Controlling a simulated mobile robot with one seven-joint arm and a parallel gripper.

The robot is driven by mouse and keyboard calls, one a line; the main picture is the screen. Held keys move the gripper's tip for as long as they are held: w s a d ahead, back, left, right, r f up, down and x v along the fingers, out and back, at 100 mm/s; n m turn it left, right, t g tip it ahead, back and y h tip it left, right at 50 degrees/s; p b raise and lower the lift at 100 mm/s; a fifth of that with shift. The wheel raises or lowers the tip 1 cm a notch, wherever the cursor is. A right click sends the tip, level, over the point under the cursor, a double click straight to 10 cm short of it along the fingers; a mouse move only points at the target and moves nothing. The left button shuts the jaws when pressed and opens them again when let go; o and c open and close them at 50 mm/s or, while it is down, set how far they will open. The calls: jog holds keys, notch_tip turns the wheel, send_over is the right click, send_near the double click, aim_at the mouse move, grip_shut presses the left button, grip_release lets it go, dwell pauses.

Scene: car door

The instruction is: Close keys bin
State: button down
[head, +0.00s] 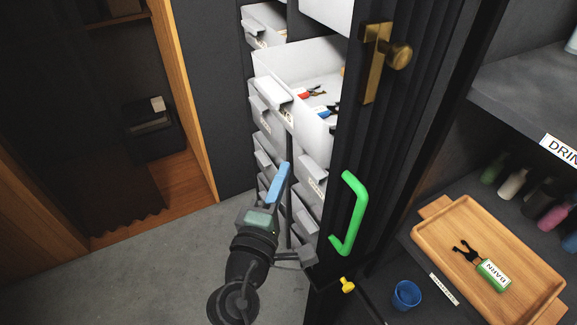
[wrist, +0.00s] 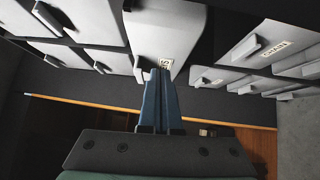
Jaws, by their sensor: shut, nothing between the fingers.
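A white bin (head: 297,66) is pulled out of the bin column in the head view, with small red, blue and dark items lying inside. Its grey front shows in the wrist view (wrist: 166,33), jutting out past its neighbours. A small label on that front is partly covered by my fingertips, so I cannot read it in full. My gripper (head: 284,168) has its blue fingers shut and empty, pointing up below the pulled-out bin in the head view. In the wrist view the fingertips (wrist: 157,72) overlap the lower edge of the bin's front; I cannot tell whether they touch.
Several other bins (wrist: 268,42) sit further back on both sides. A dark door with a green handle (head: 349,213) and a brass knob (head: 398,56) stands right of my gripper. A wooden tray (head: 455,249) and blue cup (head: 406,294) are at right. Grey floor (head: 150,270) is clear at left.

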jog(key=d+b+v, duration=0.1)
jog(key=v, duration=0.4)
jog(key=n+g+h+p, duration=0.2)
jog(key=n+g+p, duration=0.3)
jog(key=g+p, duration=0.85)
send_near(316, 144)
jog(key=s+t+p, duration=0.1)
jog(key=s+t, duration=0.1)
jog(key=s, duration=0.1)
notch_tip(316, 144, up, 5)
jog(key=s+a+n+g+y+p, duration=0.2)
jog(key=n+g+p, duration=0.1)
jog(key=g, duration=0.1)
jog(key=shift+w+d+f+p, duration=0.7)
jog(key=shift+d+f, duration=0.35)
jog(key=shift+f, duration=0.5)
jog(key=shift+w+d+f+p, duration=0.65)
jog(key=shift+w+d+f, duration=0.3)
jog(key=shift+f, duration=0.6)
jog(key=shift+w+d+f+p, duration=0.65)
jog(key=shift+d+f, duration=0.55)
jog(key=shift+f, duration=0.35)
